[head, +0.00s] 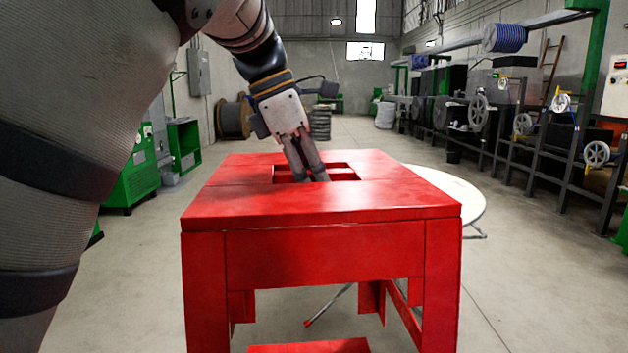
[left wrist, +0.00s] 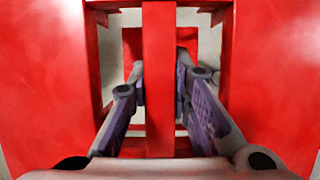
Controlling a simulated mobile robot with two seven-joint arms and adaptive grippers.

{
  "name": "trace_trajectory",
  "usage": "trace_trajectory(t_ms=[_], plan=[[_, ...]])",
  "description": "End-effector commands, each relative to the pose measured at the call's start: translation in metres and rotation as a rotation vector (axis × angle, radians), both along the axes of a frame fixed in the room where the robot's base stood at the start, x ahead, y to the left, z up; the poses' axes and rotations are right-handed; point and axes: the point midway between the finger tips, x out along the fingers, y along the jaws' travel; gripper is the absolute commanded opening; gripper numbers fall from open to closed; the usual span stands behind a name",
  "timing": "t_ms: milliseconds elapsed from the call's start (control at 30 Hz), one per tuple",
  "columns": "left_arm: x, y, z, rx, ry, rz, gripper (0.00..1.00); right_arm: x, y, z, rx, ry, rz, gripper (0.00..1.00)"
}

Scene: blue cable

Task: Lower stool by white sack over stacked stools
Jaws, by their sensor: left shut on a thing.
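A large red stool (head: 320,207) fills the lower middle of the head view, its top level and pierced by a rectangular slot. My left gripper (head: 311,178) reaches down into this slot from behind. In the left wrist view, the gripper (left wrist: 162,88) has one finger on each side of the stool's red central bar (left wrist: 159,40) and is shut on it. The stool's feet are out of frame, so I cannot tell its height above the floor. A white sack (head: 386,115) stands far back, right of centre. I cannot make out a separate stack of stools.
A round white table (head: 462,197) stands behind the stool on the right. Cable machines and reels (head: 478,110) line the right wall. Green cabinets (head: 132,180) and a wooden spool (head: 234,118) are on the left. The floor (head: 365,140) between is mostly clear.

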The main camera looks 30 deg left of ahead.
Motion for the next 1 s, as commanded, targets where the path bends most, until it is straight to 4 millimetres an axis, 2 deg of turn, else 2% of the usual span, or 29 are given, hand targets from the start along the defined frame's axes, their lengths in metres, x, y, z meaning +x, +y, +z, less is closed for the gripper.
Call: trace_trajectory(t_ms=[267,1000], plan=[[0.0,0.0,0.0,0.0,-0.007,0.0,0.0,0.001,0.0,0.001,0.0,-0.002,0.0,0.42],[-0.002,0.001,-0.058,-0.001,-0.006,0.001,0.0,0.001,0.0,0.001,0.0,-0.003,0.0,0.42]])
